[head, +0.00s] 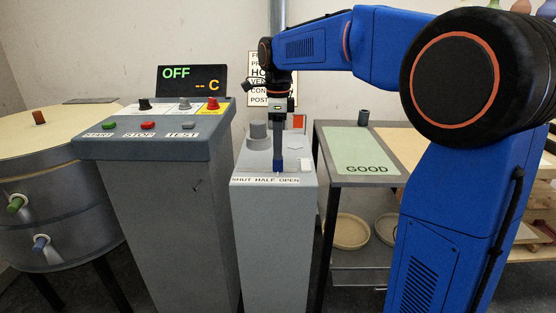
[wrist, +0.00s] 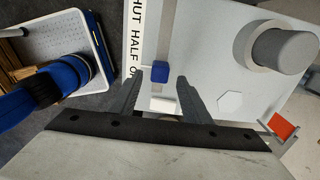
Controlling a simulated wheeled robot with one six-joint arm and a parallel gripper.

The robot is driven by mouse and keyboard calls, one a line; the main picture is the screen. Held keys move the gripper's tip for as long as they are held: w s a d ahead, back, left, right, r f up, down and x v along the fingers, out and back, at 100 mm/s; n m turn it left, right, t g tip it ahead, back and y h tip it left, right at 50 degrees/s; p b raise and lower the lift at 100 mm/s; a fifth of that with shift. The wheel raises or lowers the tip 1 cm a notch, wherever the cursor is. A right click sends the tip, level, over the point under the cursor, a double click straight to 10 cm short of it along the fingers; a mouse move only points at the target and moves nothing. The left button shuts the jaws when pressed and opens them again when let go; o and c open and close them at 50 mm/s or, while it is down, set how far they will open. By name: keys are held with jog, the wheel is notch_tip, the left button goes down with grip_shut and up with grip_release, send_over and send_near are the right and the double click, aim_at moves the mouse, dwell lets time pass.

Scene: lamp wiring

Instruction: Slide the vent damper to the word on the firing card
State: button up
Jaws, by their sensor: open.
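The vent damper's blue knob (head: 278,166) stands on the narrow grey pedestal (head: 275,215), behind a strip (head: 265,181) reading SHUT, HALF, OPEN. It sits between HALF and OPEN. In the wrist view the blue knob (wrist: 159,71) shows between and just beyond the fingertips, beside the strip (wrist: 133,40). My gripper (head: 279,150) points down over the pedestal; its open fingers also show in the wrist view (wrist: 160,80). I cannot tell if they touch the knob. The firing card (head: 258,60) on the wall is partly hidden by my arm, so its vent word is unreadable.
A grey round knob (head: 258,132), a white block (head: 305,165) and a red flag (head: 299,121) share the pedestal top. A control console (head: 150,147) reading OFF stands left. A table (head: 361,150) with a GOOD mat is right.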

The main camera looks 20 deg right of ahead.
jog(key=shift+f, duration=2.55)
jog(key=shift+c, duration=0.4)
grip_shut()
jog(key=shift+s+d, duration=0.25)
jog(key=shift+d, duration=0.5)
jog(key=shift+s+d, duration=0.2)
jog(key=shift+d, duration=0.55)
jog(key=shift+s+d, duration=0.25)
jog(key=shift+d, duration=0.5)
jog(key=shift+o, duration=0.4)
grip_release()
jog(key=shift+d, duration=0.1)
notch_tip(320, 180, up, 18)
jog(key=shift+f, duration=0.25)
